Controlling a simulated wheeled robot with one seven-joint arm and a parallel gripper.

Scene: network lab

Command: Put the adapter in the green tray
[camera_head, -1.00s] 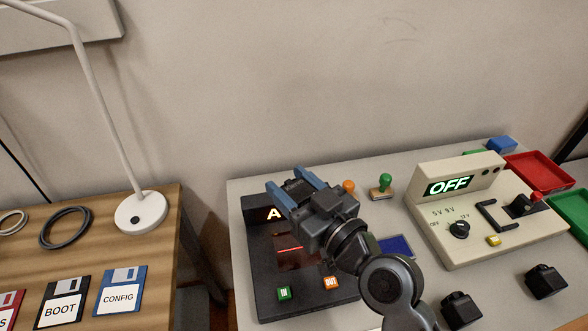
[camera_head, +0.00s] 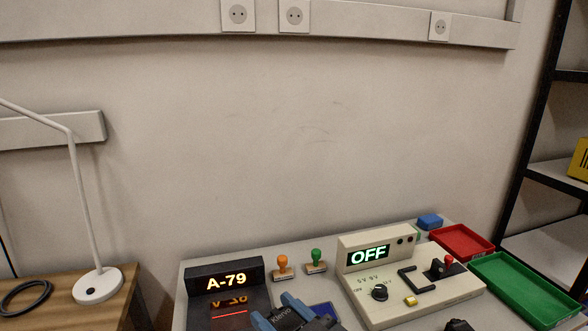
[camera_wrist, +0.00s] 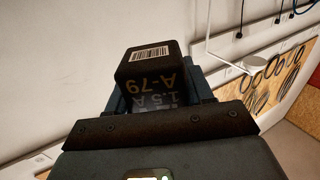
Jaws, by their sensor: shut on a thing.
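My gripper (camera_head: 280,313) is at the bottom edge of the head view, with its blue fingers in front of the dark reader. It is shut on a black adapter (camera_wrist: 152,68), a block with a white barcode label and the upside-down print "A-79" and "1.5 A" in the wrist view. In the head view the adapter is mostly hidden between the fingers. The green tray (camera_head: 527,290) lies at the far right of the bench, well apart from my gripper, and looks empty.
The reader's display (camera_head: 226,282) shows "A-79". Orange (camera_head: 282,266) and green (camera_head: 316,261) stamps stand behind. A beige tester (camera_head: 410,284) reading "OFF" stands between my gripper and the green tray. A red tray (camera_head: 461,242) adjoins the green one. A black block (camera_head: 459,325) is in front.

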